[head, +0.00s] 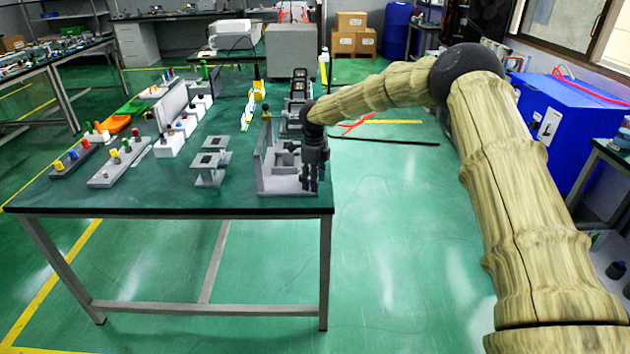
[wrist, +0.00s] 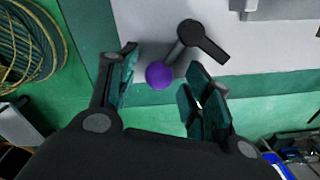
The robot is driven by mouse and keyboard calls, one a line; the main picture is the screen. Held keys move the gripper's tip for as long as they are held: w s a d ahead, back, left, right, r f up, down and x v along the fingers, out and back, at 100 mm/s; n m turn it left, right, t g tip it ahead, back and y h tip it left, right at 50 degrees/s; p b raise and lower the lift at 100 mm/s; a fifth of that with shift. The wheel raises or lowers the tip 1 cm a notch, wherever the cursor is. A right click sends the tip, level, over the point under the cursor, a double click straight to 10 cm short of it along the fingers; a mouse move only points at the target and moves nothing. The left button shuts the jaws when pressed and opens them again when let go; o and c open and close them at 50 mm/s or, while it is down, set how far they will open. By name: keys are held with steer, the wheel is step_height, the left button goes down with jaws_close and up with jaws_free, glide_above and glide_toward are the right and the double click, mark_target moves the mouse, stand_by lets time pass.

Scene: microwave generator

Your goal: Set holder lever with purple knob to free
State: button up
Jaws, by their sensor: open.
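The purple knob (wrist: 159,75) is a round ball at the end of a short dark lever (wrist: 175,53) in the wrist view. The lever runs up and right from the knob to a dark pivot piece on the light grey holder (wrist: 150,20). My gripper (wrist: 163,66) is open, with one finger left of the knob and the other to its right. Gaps show between the knob and both fingers; depth is hard to judge. In the head view my gripper (head: 312,172) points down at the right side of the grey holder (head: 276,186) and hides the knob.
The holder stands at the near right corner of the dark green table (head: 130,200). Two small grey stands (head: 210,168) are to its left, and dark devices (head: 297,90) stand behind it.

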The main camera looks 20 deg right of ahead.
step_height(320, 180, up, 12)
steer(key=shift+d+f, duration=0.15)
stand_by(0.3)
